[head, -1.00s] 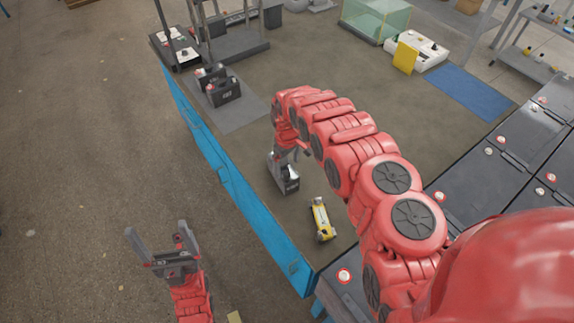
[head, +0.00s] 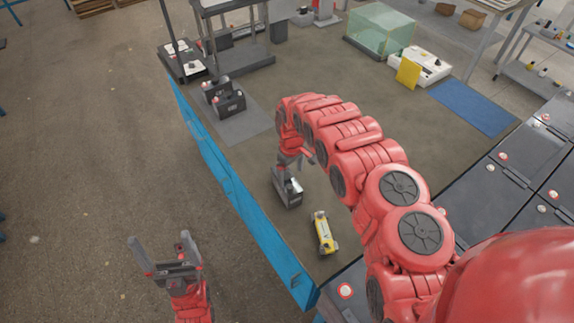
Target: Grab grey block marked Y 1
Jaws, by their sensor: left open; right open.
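A grey block with a dark front face (head: 291,194) stands on the table near its left edge; any mark on it is too small to read. My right gripper (head: 291,172) is open right above this block, with its fingers down at the block's top. My arm partly hides the fingers, and I cannot tell whether they touch it. Two similar dark grey blocks, a front one (head: 231,103) and a rear one (head: 214,88), stand on a grey mat further back, marks unreadable. My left gripper (head: 160,242) is open and empty over the floor, left of the table.
A blue-sided table edge (head: 215,165) runs along the left. A glass box (head: 380,30), white device (head: 425,65) and blue mat (head: 472,107) are at the back. The table's middle is bare.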

